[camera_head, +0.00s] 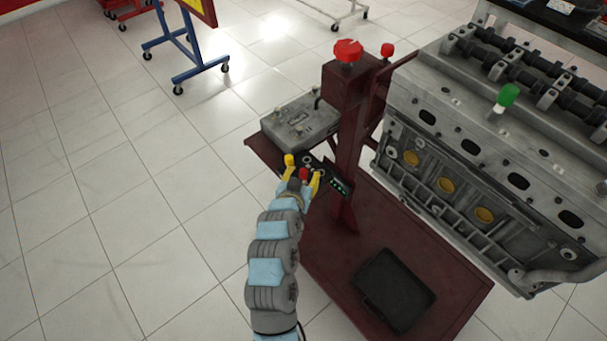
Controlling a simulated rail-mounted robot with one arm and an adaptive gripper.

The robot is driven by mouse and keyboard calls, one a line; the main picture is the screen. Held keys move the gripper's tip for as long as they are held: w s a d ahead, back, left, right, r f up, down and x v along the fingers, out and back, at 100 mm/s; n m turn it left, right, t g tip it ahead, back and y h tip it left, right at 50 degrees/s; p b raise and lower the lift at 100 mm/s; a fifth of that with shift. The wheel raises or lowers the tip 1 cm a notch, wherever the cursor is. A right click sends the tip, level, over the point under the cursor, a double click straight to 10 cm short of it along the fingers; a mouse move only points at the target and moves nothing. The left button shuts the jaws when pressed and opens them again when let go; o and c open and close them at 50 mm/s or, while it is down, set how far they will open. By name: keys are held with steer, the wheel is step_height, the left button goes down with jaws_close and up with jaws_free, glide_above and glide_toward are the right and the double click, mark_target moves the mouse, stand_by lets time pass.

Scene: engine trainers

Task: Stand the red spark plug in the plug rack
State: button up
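My gripper (303,169) has two yellow fingertips, spread apart above the side shelf of the dark red stand. A small red piece (304,174), which looks like the top of the red spark plug, shows between the fingers, nearer the right one. A gap shows between it and the left finger. Its lower part is hidden by my gripper. A dark strip with small round light rings (309,160), possibly the plug rack, lies just beyond the fingers. I cannot tell whether the plug stands in it.
A grey metal case (300,122) lies on the shelf behind my gripper. The stand's post (352,150) rises to the right, with a dark panel with green lights (338,187). The engine block (480,150) fills the right, with a green-topped piece (508,96). A black tray (395,290) lies below.

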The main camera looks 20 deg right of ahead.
steer(key=shift+a, duration=0.1)
steer(key=v, duration=1.2)
stand_by(0.4)
